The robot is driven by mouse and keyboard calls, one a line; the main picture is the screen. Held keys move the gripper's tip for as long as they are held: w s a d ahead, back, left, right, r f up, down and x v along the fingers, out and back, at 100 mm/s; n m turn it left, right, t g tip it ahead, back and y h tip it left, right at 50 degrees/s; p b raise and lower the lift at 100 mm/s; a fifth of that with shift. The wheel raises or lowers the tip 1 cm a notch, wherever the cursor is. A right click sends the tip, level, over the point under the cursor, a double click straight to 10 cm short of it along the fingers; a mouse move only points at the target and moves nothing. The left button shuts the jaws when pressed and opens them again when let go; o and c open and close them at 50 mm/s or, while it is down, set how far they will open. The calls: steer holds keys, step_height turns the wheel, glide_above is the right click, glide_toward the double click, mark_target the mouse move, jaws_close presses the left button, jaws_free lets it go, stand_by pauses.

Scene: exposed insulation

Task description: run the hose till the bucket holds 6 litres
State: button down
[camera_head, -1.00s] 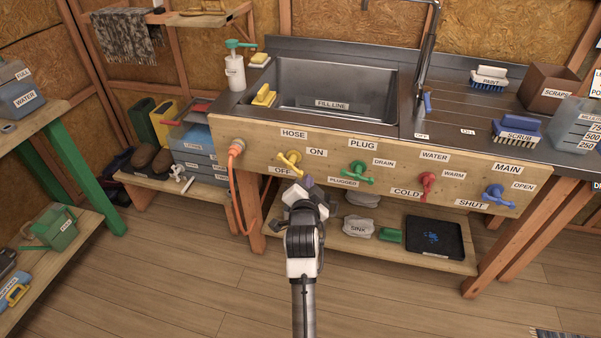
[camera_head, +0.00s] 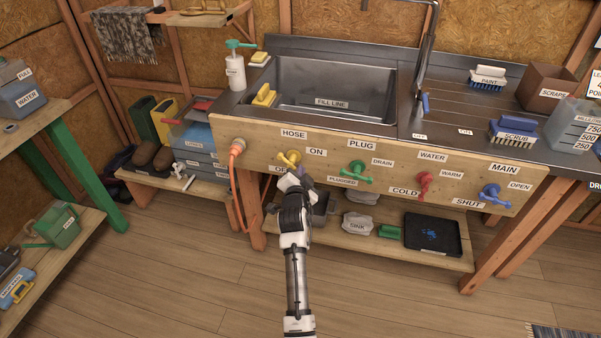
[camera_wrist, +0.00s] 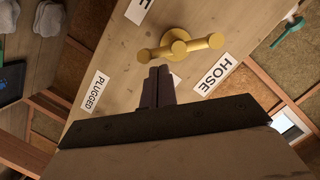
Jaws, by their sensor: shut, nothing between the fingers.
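The yellow hose valve (camera_head: 289,157) is on the wooden front panel, under the HOSE label and next to ON; the OFF label is partly covered by my arm. In the wrist view the brass-yellow valve handle (camera_wrist: 180,46) lies just beyond my fingertips. My gripper (camera_head: 297,180) is shut and empty, close below the valve; its fingertips (camera_wrist: 160,74) are together. I cannot tell whether they touch the handle. The orange hose (camera_head: 234,170) hangs from a fitting left of the valve, its lower end unclear. I cannot pick out a bucket for certain.
Green, red and blue valves (camera_head: 495,192) sit along the same panel to the right. The steel sink (camera_head: 330,90) is above. A blue container (camera_head: 200,160) with a small tap stands on the left shelf. A black tray (camera_head: 433,236) lies on the lower shelf.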

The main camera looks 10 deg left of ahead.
steer(key=shift+f+m+y+b, duration=0.4)
steer(key=shift+m+b, duration=0.4)
steer(key=shift+b, duration=0.8)
steer(key=m+b, duration=0.2)
steer(key=f+m+t+b, duration=0.1)
steer(key=m+b, duration=0.1)
steer(key=b, duration=0.1)
steer(key=a+f+m+y+b, duration=0.1)
steer(key=b, duration=0.1)
steer(key=shift+f+m+t+b, duration=0.15)
steer(key=shift+m+t+b, duration=0.15)
steer(key=shift+m+b, duration=0.1)
steer(key=shift+a, duration=0.15)
